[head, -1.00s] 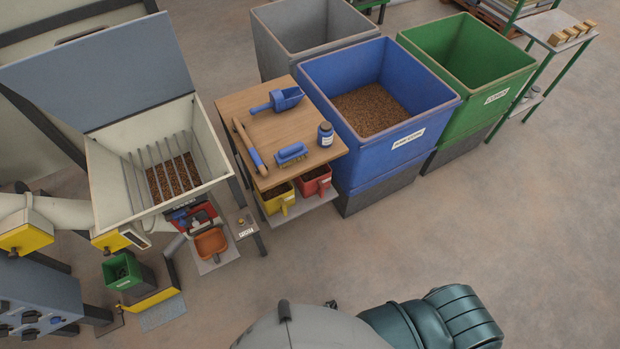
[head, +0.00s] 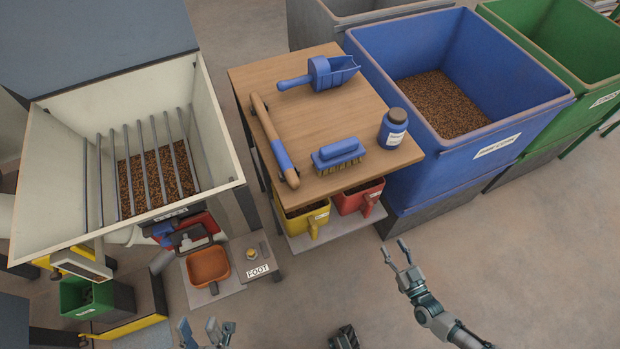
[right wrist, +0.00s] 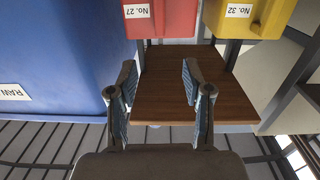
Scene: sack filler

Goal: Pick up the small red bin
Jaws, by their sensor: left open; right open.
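The small red bin (head: 352,201) sits on the lower shelf of the wooden table, right of a yellow bin (head: 304,222). The tabletop hides part of it in the head view. In the right wrist view the red bin (right wrist: 176,20), labelled "No. 27", shows at the top, beyond my fingertips. My right gripper (head: 396,252) is open and empty, below and right of the red bin in the head view and apart from it. It also shows in the right wrist view (right wrist: 158,78). My left gripper (head: 206,328) is open and empty at the bottom edge, far from the bin.
The wooden table (head: 325,115) holds a blue scoop, a brush, a long-handled tool and a bottle. A large blue bin (head: 450,165) stands close right of the table. A hopper (head: 50,180) stands left. The floor in front of the blue bin is clear.

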